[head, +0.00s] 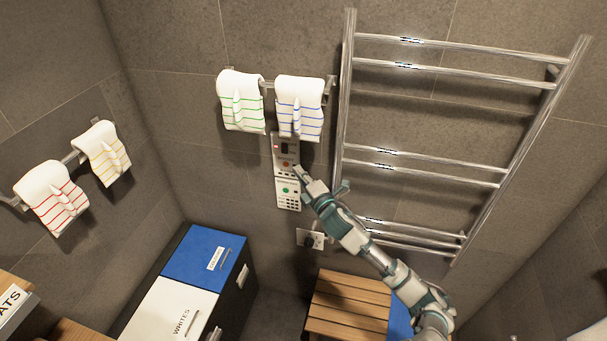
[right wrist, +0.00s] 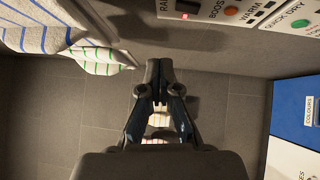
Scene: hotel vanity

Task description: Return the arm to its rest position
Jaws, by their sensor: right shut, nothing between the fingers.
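My right arm (head: 375,258) reaches up from the lower right in the head view. Its gripper (head: 304,177) is at the wall control panel (head: 289,195), close to the panel's buttons; I cannot tell in the head view whether it touches. In the right wrist view the gripper (right wrist: 159,80) is shut and empty, its fingertips together. There the panel (right wrist: 235,22) shows along the top right, with a small red display, an orange button and a green button, apart from the fingertips. My left gripper is not in view.
A chrome towel ladder (head: 345,110) is right of the panel, close to the arm. Towels with green (head: 241,100) and blue (head: 299,108) stripes hang above. A wooden slatted stool (head: 345,305) and blue-and-white hampers (head: 190,256) stand below. Red- and yellow-striped towels hang at left.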

